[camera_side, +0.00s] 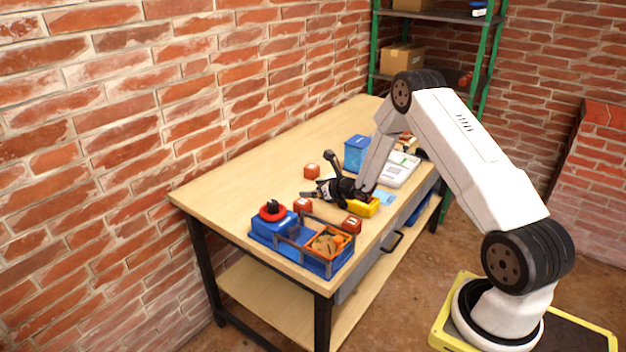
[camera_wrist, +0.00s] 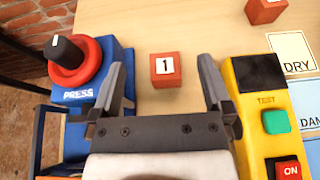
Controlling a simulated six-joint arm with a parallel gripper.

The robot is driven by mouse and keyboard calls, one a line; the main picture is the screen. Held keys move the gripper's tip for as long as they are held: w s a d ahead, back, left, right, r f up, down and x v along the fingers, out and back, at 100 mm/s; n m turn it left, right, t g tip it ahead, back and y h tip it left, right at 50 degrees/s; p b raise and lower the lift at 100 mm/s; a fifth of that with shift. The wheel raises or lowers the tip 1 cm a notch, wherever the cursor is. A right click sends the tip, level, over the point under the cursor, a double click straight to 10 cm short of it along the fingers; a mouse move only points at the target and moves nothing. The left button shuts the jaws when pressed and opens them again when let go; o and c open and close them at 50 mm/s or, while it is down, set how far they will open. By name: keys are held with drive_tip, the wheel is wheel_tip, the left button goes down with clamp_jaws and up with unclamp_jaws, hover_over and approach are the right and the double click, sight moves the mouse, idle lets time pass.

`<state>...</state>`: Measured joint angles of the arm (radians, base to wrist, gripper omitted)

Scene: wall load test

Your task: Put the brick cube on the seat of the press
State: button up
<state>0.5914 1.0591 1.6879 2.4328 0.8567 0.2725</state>
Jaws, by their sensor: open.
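A small red brick cube (camera_wrist: 166,70) with a white label "1" stands on the table in the wrist view, between and slightly beyond my open fingertips. It looks like the cube (camera_side: 303,205) by the press in the side view. My gripper (camera_wrist: 163,80) is open and empty, pointing down at the table. The blue press (camera_wrist: 82,75), marked "PRESS", has a red ring and black knob and is left of my gripper. In the side view the press (camera_side: 272,225) stands at the table's near end; its seat I cannot make out. Other red cubes stand nearby (camera_side: 312,171) and (camera_side: 352,225).
A yellow box (camera_wrist: 252,105) with a green TEST button and a red ON button is close right of my gripper. DRY (camera_wrist: 292,50) and blue (camera_wrist: 310,105) cards lie beyond it. An orange-rimmed crate (camera_side: 347,254) sits by the press. A blue bin (camera_side: 357,153) stands farther back.

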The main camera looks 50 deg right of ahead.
drive_tip(key=s+a+r+n+g+y, duration=0.2)
drive_tip(key=s+a+n, duration=0.1)
drive_tip(key=a+n, duration=0.3)
drive_tip(key=s+a+r+n+g+y, duration=0.2)
drive_tip(key=a+n+g, duration=0.15)
drive_tip(key=a, duration=0.35)
drive_tip(key=s+a+r+n+g+y, duration=0.2)
drive_tip(key=s+a+n, duration=0.1)
drive_tip(key=a+n, duration=0.35)
drive_tip(key=s+a+r+n+g+h, duration=0.1)
drive_tip(key=s+a+r+n+h, duration=0.1)
drive_tip(key=s+n, duration=0.6)
drive_tip(key=s+a+r+n+g+h, duration=0.2)
drive_tip(key=s+a+r+n+h, duration=0.1)
drive_tip(key=s+n, duration=0.6)
drive_tip(key=a+n, duration=0.1)
drive_tip(key=n, duration=0.2)
drive_tip(key=shift+s+r+h, duration=0.25)
drive_tip(key=shift+r+h, duration=0.05)
drive_tip(key=shift+r, duration=0.1)
